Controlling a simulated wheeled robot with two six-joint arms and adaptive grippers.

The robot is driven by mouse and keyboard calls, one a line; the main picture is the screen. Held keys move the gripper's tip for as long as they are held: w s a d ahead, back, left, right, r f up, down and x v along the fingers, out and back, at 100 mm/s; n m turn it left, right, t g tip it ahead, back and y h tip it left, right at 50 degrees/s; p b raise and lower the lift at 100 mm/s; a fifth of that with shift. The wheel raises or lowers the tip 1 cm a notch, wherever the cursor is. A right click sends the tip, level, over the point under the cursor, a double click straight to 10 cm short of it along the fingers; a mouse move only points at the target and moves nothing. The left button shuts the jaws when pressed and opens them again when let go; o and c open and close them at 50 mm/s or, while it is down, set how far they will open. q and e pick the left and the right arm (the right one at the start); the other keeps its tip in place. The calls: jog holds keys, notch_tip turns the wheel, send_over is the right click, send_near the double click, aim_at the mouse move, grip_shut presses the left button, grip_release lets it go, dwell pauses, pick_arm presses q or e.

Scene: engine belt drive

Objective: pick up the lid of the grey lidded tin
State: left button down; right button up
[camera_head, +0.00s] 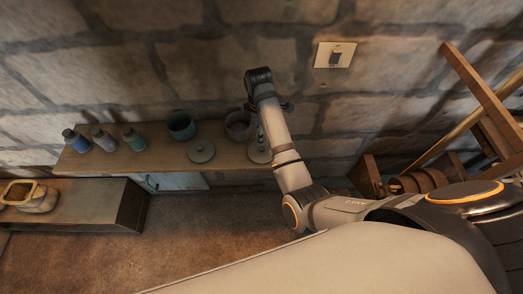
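The grey tin (237,126) stands on the wooden shelf, close to the stone wall, and looks open at the top. A pale grey disc (257,155), which looks like its lid, lies on the shelf in front of the tin and is partly covered by my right arm. My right arm comes in from the right and bends above the shelf beside the grey tin. My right gripper (261,134) is mostly hidden behind the arm, just above the disc. I cannot tell whether its fingers are open or touch the disc. My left gripper is not in view.
A green tin (181,122) and a round grey-green lid (201,152) are to the left on the shelf (160,160). Several small bottles (104,139) stand farther left. A lower bench (85,200) holds a basket (32,198). Wooden beams (480,90) lean at right.

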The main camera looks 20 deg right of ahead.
aim_at(261, 148)
notch_tip(261, 148, down, 3)
jog(key=shift+r, duration=0.1)
jog(key=f+p, duration=0.2)
jog(key=f, duration=0.2)
jog(key=shift+s+d+f+p, duration=0.1)
jog(key=shift+s+f+p, duration=0.25)
jog(key=shift+f+p, duration=0.05)
jog(key=shift+w+f, duration=0.1)
jog(key=shift+f, duration=0.15)
grip_shut()
